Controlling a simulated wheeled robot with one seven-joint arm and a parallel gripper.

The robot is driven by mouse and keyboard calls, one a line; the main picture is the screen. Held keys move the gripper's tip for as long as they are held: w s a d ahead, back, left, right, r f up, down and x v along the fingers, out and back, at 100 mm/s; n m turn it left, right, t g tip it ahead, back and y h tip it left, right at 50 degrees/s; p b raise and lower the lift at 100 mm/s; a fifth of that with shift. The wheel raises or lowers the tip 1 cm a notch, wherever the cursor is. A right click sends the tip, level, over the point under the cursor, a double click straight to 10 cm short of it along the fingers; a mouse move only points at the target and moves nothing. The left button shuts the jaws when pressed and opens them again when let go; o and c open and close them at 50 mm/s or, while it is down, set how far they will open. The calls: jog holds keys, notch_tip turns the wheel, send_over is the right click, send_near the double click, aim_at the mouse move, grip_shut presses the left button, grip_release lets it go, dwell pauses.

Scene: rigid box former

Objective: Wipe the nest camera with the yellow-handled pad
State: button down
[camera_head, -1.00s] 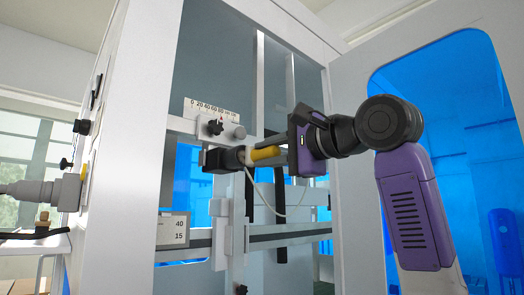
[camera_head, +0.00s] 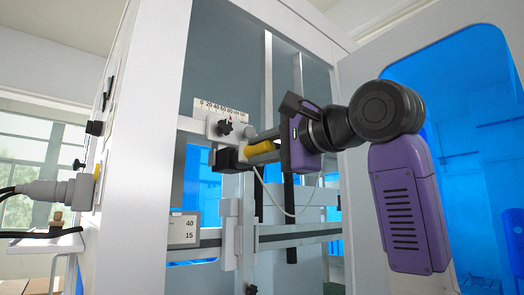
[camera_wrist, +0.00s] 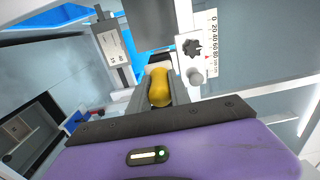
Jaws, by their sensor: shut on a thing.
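The nest camera looks to be the small black box (camera_head: 227,158) on the frame inside the machine opening, with a pale cable hanging near it. A dark block (camera_wrist: 150,22) at the top of the wrist view may be the same box. My gripper (camera_head: 272,153) is shut on the yellow handle (camera_head: 262,148) of the pad, just right of the black box. The handle also shows between my fingers in the wrist view (camera_wrist: 159,88). The pad's wiping face is hidden, and I cannot tell whether it touches the camera.
A white scale plate (camera_head: 221,109) and a black knob (camera_head: 225,128) sit just above the black box. A horizontal rail (camera_head: 290,237) crosses below. The white cabinet post (camera_head: 155,140) stands left, and a blue-windowed door (camera_head: 455,130) stands right.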

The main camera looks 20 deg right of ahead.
aim_at(271, 146)
jog(key=shift+b+v, duration=0.8)
jog(key=shift+v, duration=2.2)
jog(key=shift+s, duration=0.1)
jog(key=shift+b+v, duration=0.4)
jog(key=shift+v, duration=1)
jog(key=shift+p+x, duration=1.25)
jog(key=shift+x, duration=2.25)
jog(key=shift+p+x, duration=0.5)
jog(key=shift+x, duration=0.55)
jog(key=shift+d, duration=0.1)
